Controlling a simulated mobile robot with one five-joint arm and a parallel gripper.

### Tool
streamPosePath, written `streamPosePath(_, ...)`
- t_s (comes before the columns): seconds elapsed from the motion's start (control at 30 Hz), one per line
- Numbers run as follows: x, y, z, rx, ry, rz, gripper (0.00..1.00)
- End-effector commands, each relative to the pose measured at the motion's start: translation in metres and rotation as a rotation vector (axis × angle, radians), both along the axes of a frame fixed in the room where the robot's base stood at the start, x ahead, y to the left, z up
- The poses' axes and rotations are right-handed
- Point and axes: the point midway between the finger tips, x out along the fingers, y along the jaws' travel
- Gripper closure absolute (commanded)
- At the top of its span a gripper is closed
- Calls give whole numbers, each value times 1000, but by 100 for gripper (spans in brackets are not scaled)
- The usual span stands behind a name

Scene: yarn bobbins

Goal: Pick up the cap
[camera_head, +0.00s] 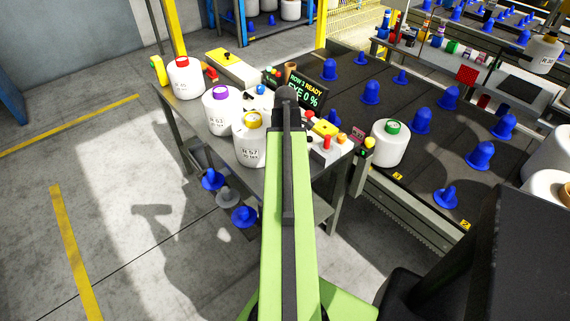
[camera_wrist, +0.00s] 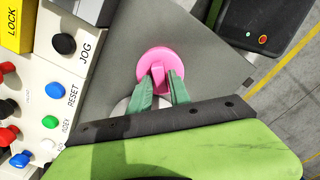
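A pink round cap (camera_wrist: 153,58) with a raised grip tab lies at the middle of the wrist view, over a grey surface. My gripper (camera_wrist: 162,84) has its two teal fingers on either side of the tab, very close to it. I cannot tell whether they press on it. A pale rounded shape shows partly behind the fingers. In the head view my arm hides the pink cap, and the gripper's fingers cannot be made out.
A control panel (camera_wrist: 44,100) with LOCK, JOG and RESET controls is left of the fingers. In the head view, white bobbins with purple (camera_head: 221,112), red (camera_head: 184,80) and green caps (camera_head: 390,145) stand near my arm. A dark conveyor (camera_head: 400,100) with several blue cones is at the right.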

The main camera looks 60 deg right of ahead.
Motion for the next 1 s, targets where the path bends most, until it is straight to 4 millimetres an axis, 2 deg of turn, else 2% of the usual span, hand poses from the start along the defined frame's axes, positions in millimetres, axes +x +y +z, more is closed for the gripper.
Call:
streamPosePath(0.03,0,0,0,0,0,0,84)
streamPosePath(0.17,0,0,0,0,0,0,100)
streamPosePath(0.63,0,0,5,0,0,-1,100)
streamPosePath(0.77,0,0,18,0,0,-1,100)
streamPosePath(0.97,-1,0,52,0,0,-1,100)
streamPosePath(1.0,-11,-1,54,0,0,-4,100)
